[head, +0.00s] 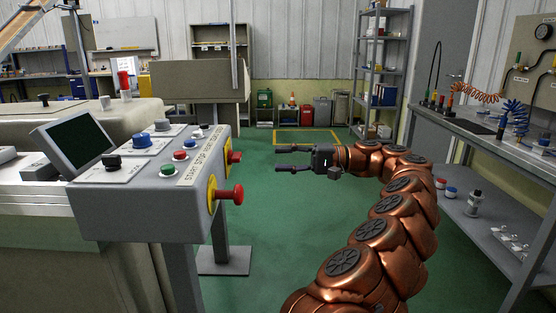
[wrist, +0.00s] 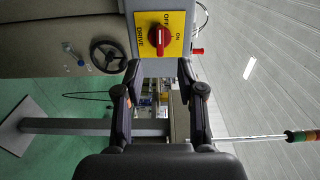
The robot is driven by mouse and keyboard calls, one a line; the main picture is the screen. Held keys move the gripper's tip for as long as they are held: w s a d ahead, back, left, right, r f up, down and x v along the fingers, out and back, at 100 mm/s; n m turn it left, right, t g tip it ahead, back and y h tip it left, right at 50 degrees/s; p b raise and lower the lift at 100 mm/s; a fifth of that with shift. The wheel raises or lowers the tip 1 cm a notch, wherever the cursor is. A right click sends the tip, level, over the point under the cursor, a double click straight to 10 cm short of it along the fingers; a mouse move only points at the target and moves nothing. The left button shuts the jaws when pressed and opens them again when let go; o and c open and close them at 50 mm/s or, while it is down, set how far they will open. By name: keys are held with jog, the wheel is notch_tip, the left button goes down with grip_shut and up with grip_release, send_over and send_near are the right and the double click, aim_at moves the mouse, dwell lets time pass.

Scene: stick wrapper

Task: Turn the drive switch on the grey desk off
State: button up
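The drive switch (wrist: 158,38) is a red rotary knob on a yellow plate (wrist: 176,19) marked OFF, ON and DRIVE. In the wrist view it lies just beyond my gripper's fingertips (wrist: 159,70), which are apart with nothing between them. In the head view the grey desk (head: 140,213) stands at the left, with two red knobs, near (head: 230,194) and far (head: 234,157), on yellow plates on its right side. My gripper (head: 279,158) is open, pointing left, to the right of the desk and apart from both knobs.
A workbench (head: 465,123) runs along the right. A shelf rack (head: 371,70) stands behind. Green floor (head: 285,230) is clear between the desk and my arm.

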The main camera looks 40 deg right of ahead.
jog(key=shift+v, duration=0.85)
dwell(0.3)
